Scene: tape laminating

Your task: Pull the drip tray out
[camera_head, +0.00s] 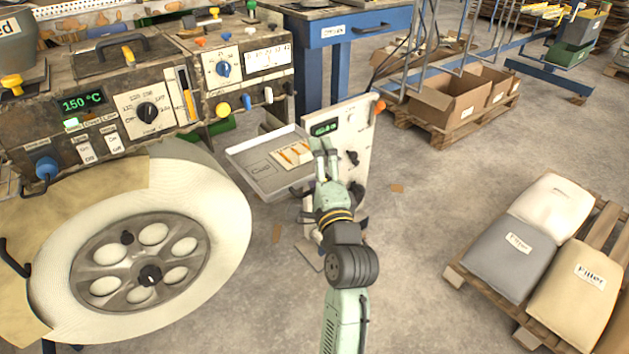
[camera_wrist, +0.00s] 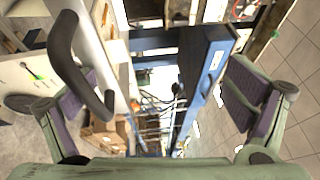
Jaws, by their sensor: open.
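A shallow grey tray (camera_head: 250,160), likely the drip tray, sticks out level beside the machine in the head view. Its label is hard to read, and a pale piece with orange strips (camera_head: 293,154) lies in it. My gripper (camera_head: 325,148) is at the tray's right side, in front of an upright pale panel (camera_head: 357,127) with a small green display. In the wrist view my gripper (camera_wrist: 165,100) is open, its two fingers wide apart. A dark curved handle (camera_wrist: 66,55) on a pale panel shows near the left finger. I cannot tell whether they touch.
The worn machine (camera_head: 120,105) with knobs and a large pale roll (camera_head: 215,205) stands at left. A blue table (camera_head: 365,27) is behind. Cardboard boxes (camera_head: 445,100) stand on a pallet at back right, and sacks (camera_head: 520,243) lie on another pallet. The floor between is mostly clear.

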